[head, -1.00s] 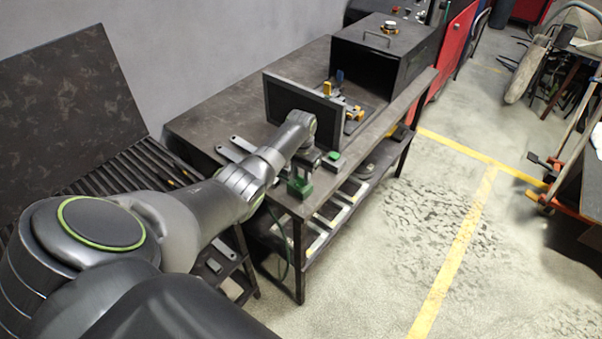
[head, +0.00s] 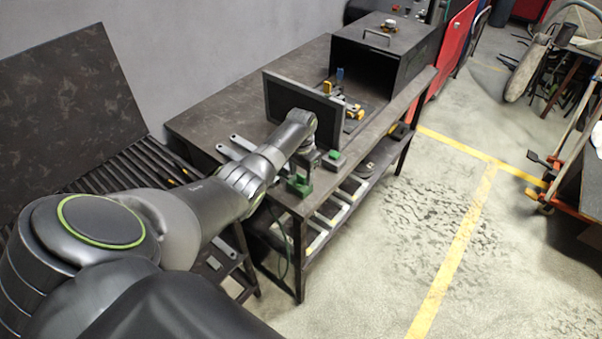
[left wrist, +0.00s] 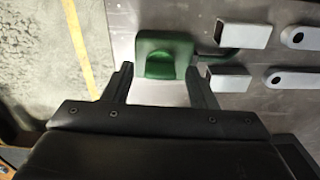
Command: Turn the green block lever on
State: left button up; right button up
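A green block (head: 299,187) sits at the near corner of the dark workbench, partly hidden by my left arm. A second small green-topped piece (head: 334,155) lies just to its right. In the left wrist view a green block (left wrist: 165,55) with a raised rounded top lies ahead of my left gripper (left wrist: 159,82). The two fingers are spread, one toward each side of the block's near edge, with nothing between them. I cannot tell whether they touch it. In the head view my left gripper's fingertips are hard to make out. My right gripper is not in view.
On the workbench (head: 205,118), a dark upright panel (head: 290,100) stands beyond my gripper and a black box (head: 385,55) at the back. Open floor lies to the right.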

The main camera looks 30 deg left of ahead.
aim_at(301, 175)
pick_arm(q)
jog(key=shift+r, duration=0.1)
notch_tip(301, 175, up, 17)
jog(key=b, duration=0.1)
jog(key=shift+b, duration=0.3)
dwell(0.4)
